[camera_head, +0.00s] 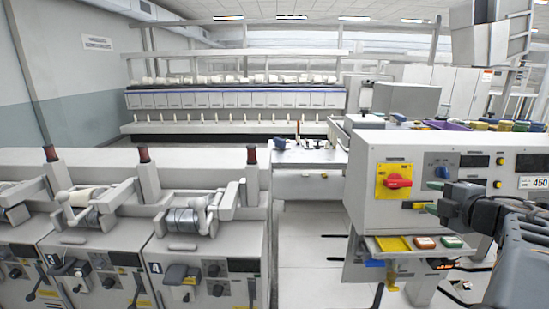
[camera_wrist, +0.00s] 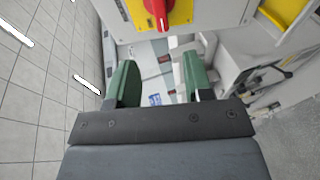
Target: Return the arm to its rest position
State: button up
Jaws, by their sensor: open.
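My gripper (camera_wrist: 158,85) shows in the wrist view with two green fingers set wide apart. It is open, with nothing between the fingers. In the head view my gripper (camera_head: 436,197) is at the right, in front of the grey control cabinet (camera_head: 365,170). Its green fingertips point left, near the cabinet's front face. The arm reaches in from the right edge. A red rotary switch on a yellow plate (camera_head: 397,181) is on the cabinet face, left of the gripper. It also shows at the top of the wrist view (camera_wrist: 158,10).
A small shelf with a yellow tray (camera_head: 393,244) and buttons juts out below my gripper. Winding machines with dark red bobbins (camera_head: 143,154) stand at the left. A white table (camera_head: 309,157) is in the middle. Open floor (camera_head: 312,240) lies between machines and cabinet.

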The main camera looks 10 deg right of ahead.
jog(key=s+d+f+m+g+h, duration=0.1)
jog(key=s+d+m+g+h, duration=0.1)
jog(key=d+m+h, duration=0.4)
jog(key=s+d+f+m+g+h, duration=0.1)
jog(key=s+d+f+m+h, duration=0.15)
jog(key=m+h, duration=0.35)
jog(key=s+a+f+m+g+y, duration=0.35)
jog(key=a+f+m+g, duration=0.25)
jog(key=a+f+m, duration=0.35)
jog(key=s+a+f+n+y, duration=0.1)
jog(key=a+y, duration=0.1)
jog(key=a, duration=0.6)
jog(key=s+a+f+n+g+y, duration=0.1)
jog(key=a+f+y, duration=0.1)
jog(key=a, duration=0.7)
jog(key=s+a+f+n+y, duration=0.1)
jog(key=a+f+y, duration=0.1)
jog(key=a, duration=0.7)
jog(key=shift+s+f+g+y, duration=0.15)
jog(key=shift+s+g+y, duration=0.25)
jog(key=shift+y, duration=0.45)
